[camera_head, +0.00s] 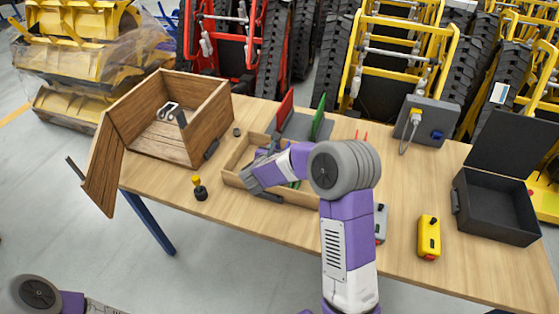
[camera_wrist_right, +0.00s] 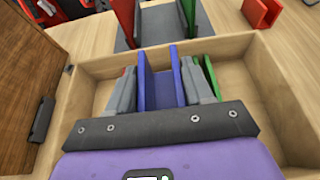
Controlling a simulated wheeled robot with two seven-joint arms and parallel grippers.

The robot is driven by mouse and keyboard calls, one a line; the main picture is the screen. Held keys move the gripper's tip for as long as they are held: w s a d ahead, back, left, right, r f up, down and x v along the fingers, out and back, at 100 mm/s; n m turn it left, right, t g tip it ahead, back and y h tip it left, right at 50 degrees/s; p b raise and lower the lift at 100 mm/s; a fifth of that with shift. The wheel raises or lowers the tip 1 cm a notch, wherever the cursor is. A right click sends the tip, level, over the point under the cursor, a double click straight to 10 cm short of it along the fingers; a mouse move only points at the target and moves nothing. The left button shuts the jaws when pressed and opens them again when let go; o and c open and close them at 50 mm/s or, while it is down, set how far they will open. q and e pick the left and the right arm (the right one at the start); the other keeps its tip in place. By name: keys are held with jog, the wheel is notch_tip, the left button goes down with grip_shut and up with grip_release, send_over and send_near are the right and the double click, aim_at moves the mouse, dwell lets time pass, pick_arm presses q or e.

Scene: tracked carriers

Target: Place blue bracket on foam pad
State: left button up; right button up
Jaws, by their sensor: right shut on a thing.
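The blue bracket (camera_wrist_right: 162,88) is a U-shaped piece with two upright walls, seen in the right wrist view. My right gripper (camera_head: 258,168) reaches into the shallow wooden tray (camera_head: 285,193). It is shut on the blue bracket, with one grey finger on each side. Whether the bracket touches the tray floor is hidden. A dark grey pad (camera_head: 298,126), probably the foam pad, lies just behind the tray. It shows between a red upright panel (camera_wrist_right: 123,20) and a green one (camera_wrist_right: 188,14). My left gripper is out of view; only part of that arm shows at lower left.
A green piece (camera_wrist_right: 211,78) stands in the tray right of the fingers. A wooden crate (camera_head: 200,115) is at left and an open black case (camera_head: 497,208) at right.

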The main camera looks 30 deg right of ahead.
notch_tip(320, 180, down, 4)
jog(key=shift+r+b, duration=0.15)
jog(key=shift+b, duration=0.3)
jog(key=shift+r, duration=0.15)
jog(key=shift+f, duration=0.2)
jog(key=o, duration=1.3)
jog(key=shift+c, duration=0.2)
jog(key=shift+r, duration=0.1)
jog(key=shift+s+a+r, duration=0.1)
jog(key=shift+a+r, duration=0.1)
jog(key=p+v, duration=0.1)
jog(key=v, duration=1)
jog(key=shift+s+a+p, duration=0.15)
jog(key=shift+s+p, duration=0.05)
jog(key=shift+p, duration=0.1)
